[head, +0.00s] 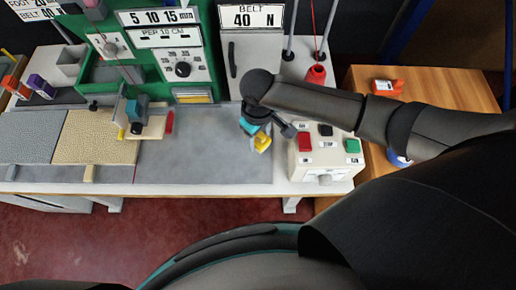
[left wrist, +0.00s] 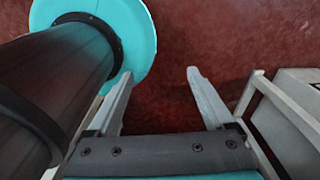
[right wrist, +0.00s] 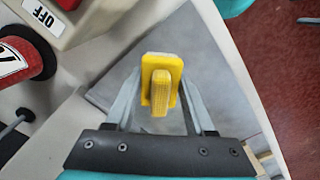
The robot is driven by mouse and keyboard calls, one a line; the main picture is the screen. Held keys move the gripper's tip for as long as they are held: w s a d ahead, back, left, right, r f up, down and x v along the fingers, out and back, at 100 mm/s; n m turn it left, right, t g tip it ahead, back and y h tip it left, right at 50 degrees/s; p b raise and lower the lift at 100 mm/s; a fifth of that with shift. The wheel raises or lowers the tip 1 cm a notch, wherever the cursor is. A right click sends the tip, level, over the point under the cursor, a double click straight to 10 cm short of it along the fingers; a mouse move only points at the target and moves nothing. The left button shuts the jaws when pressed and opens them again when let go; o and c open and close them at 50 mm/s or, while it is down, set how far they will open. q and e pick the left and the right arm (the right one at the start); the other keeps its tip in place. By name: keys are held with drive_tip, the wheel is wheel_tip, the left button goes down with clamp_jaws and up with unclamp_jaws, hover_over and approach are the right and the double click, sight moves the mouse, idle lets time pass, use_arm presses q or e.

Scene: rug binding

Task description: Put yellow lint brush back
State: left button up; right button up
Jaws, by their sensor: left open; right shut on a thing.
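The yellow lint brush (right wrist: 161,80) is between the fingers of my right gripper (right wrist: 163,105) in the right wrist view. My right gripper is shut on it. In the head view the yellow brush (head: 263,142) shows below my right gripper (head: 257,132), over the right end of the grey work surface, just left of the control box. I cannot tell whether the brush touches the surface. My left gripper (left wrist: 160,95) is open and empty in the left wrist view, over the red floor. It does not show in the head view.
The control box (head: 326,168) with red, black and green buttons stands right of the brush. A sewing head (head: 138,112) and beige rug (head: 100,135) are on the left. A red cup-like holder (head: 316,75) stands behind. The grey surface (head: 200,155) is mostly clear.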

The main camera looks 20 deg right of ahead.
sight(258, 143)
wheel_tip(258, 143, down, 3)
drive_tip(key=shift+f, duration=0.1)
wheel_tip(258, 143, down, 4)
drive_tip(key=shift+b, duration=0.9)
use_arm(q)
drive_tip(key=shift+w+d+f, duration=0.15)
drive_tip(key=shift+w+f, duration=0.6)
drive_tip(key=shift+f, duration=0.25)
drive_tip(key=shift+s, duration=0.1)
use_arm(e)
drive_tip(key=o, duration=1.3)
drive_tip(key=shift+f, duration=0.1)
use_arm(q)
drive_tip(key=shift+s, duration=0.1)
wheel_tip(258, 143, up, 3)
drive_tip(key=p, duration=0.3)
drive_tip(key=shift+r, duration=0.1)
use_arm(e)
wheel_tip(258, 143, up, 12)
drive_tip(key=shift+r, duration=0.15)
